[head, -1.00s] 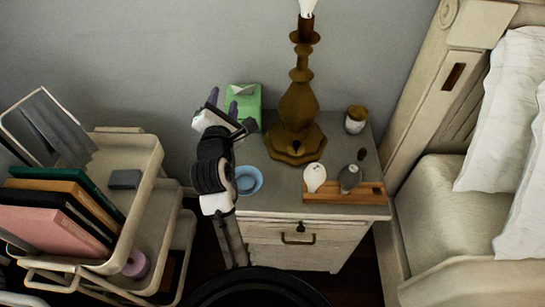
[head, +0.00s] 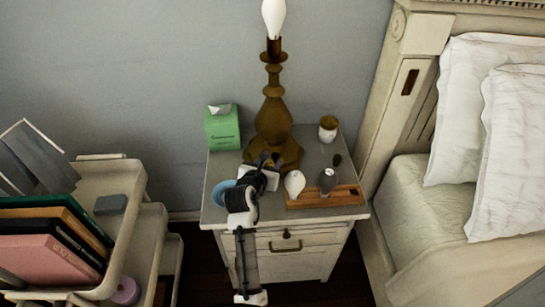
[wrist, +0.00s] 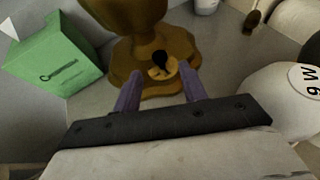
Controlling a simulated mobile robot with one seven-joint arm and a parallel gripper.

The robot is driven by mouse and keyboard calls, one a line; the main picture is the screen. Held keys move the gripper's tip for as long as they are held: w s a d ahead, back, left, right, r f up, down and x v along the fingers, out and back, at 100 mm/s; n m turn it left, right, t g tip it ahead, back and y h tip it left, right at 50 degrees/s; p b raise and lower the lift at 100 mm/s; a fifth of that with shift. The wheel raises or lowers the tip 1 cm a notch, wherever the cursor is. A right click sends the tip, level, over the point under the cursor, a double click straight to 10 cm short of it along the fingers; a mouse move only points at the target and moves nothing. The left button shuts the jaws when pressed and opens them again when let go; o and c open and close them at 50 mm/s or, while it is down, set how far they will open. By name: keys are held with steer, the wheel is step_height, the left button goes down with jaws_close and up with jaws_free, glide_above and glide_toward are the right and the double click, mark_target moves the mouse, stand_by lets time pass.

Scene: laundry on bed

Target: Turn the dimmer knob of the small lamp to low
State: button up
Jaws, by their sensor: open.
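The brass-coloured lamp (head: 273,115) with a bare white bulb (head: 273,18) stands upright on the nightstand (head: 215,207). In the wrist view, its stepped base (wrist: 125,50) fills the top middle. A small dark dimmer knob (wrist: 161,62) sits on a round, lighter brass plate on the base. My gripper (wrist: 161,82) is open, and its two purple fingers point at the knob from the near side. The knob shows between and just beyond the fingertips, and nothing is held. In the head view, my gripper (head: 266,160) is at the front of the base and hides the knob.
A green tissue box (head: 222,128) stands left of the lamp. A blue bowl (head: 222,190) is partly behind my arm. A wooden tray (head: 345,195) with a white bulb (head: 294,183) and a grey bulb (head: 327,180) lies close on the right. A jar (head: 328,128) stands behind it.

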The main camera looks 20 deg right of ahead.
mark_target(274, 156)
steer(key=shift+x, duration=2.55)
jaws_close()
